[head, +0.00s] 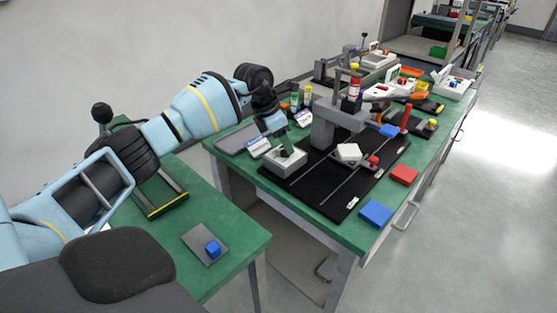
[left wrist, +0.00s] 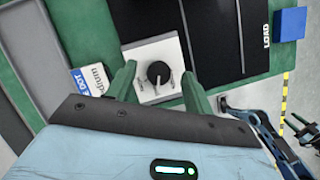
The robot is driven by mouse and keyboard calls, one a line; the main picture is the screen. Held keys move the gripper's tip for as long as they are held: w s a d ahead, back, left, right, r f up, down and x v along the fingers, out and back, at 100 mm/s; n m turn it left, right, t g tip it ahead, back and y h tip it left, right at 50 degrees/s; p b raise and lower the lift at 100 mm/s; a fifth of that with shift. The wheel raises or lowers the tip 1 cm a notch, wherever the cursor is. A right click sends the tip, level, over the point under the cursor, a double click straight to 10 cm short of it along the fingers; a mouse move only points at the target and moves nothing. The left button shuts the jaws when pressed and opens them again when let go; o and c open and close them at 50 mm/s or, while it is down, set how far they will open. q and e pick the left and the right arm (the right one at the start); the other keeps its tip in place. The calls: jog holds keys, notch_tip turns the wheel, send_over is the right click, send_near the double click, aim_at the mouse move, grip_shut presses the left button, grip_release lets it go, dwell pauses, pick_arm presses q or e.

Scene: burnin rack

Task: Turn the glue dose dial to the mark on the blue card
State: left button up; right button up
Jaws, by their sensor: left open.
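The glue dose dial is a round black knob (left wrist: 158,72) on a white box (left wrist: 151,52) in the left wrist view. Small marks around the knob are too small to read. In the head view the white box (head: 285,163) sits at the left end of the black mat. My left gripper (head: 286,148) points down over it. In the left wrist view my left gripper (left wrist: 160,88) is open, its green fingers either side of the knob with gaps. The blue-and-white card (left wrist: 88,82) lies left of the box, lettering partly hidden by the gripper.
A grey tray (head: 243,138) lies left of the box. A white block (head: 348,152), red block (head: 403,174) and blue block (head: 375,213) lie to the right.

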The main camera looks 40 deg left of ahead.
pick_arm(q)
notch_tip(320, 180, up, 2)
jog(key=shift+r, duration=0.1)
jog(key=s+d, duration=0.8)
jog(key=s, duration=0.5)
jog(key=shift+s+d+r+b, duration=0.25)
jog(key=shift+s+r+b, duration=0.1)
jog(key=shift+r, duration=0.1)
jog(key=shift+w, duration=0.1)
